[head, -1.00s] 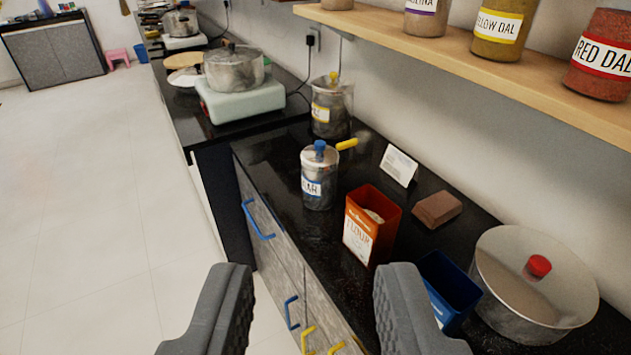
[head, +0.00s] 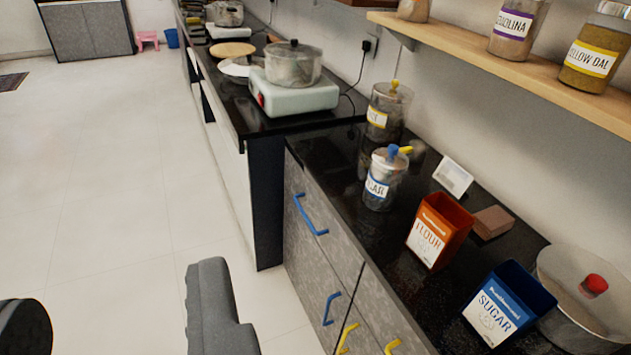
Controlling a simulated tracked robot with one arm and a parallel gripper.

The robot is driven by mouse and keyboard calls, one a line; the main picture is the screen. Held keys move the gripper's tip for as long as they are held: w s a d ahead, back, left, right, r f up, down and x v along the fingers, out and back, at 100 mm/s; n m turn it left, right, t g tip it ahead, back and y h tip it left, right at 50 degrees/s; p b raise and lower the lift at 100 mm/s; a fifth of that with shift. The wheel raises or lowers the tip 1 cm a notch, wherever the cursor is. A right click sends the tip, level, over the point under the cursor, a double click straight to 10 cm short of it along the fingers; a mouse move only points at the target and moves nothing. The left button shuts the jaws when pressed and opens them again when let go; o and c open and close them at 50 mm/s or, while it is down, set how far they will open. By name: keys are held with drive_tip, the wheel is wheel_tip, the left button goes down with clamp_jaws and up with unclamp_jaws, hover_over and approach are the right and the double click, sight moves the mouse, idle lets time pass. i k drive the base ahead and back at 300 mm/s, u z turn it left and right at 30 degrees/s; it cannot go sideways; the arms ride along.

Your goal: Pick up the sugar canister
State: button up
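The sugar canister (head: 380,185) is a clear round jar with a blue knob on its lid and a white label ending in "GAR". It stands upright on the black counter. My gripper (head: 215,305) shows as one grey finger at the bottom, left of the canister and in front of the drawers, apart from everything. Its other finger is not clearly seen. Nothing rests against the visible finger. A blue open box (head: 508,305), also labelled SUGAR, stands nearer on the counter at the lower right.
An orange FLOUR box (head: 439,232) and a jar with a yellow knob (head: 386,112) flank the canister. A pot (head: 585,318) stands at right, with a shelf (head: 475,45) above. Drawer handles (head: 310,213) stick out in front. A dark round object (head: 25,327) is at lower left. Floor is open.

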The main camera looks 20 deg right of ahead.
sight(381, 191)
drive_tip(key=u, duration=2)
drive_tip(key=i, duration=1.2)
drive_tip(key=z, duration=3.2)
drive_tip(key=i, duration=1)
drive_tip(key=u, duration=0.1)
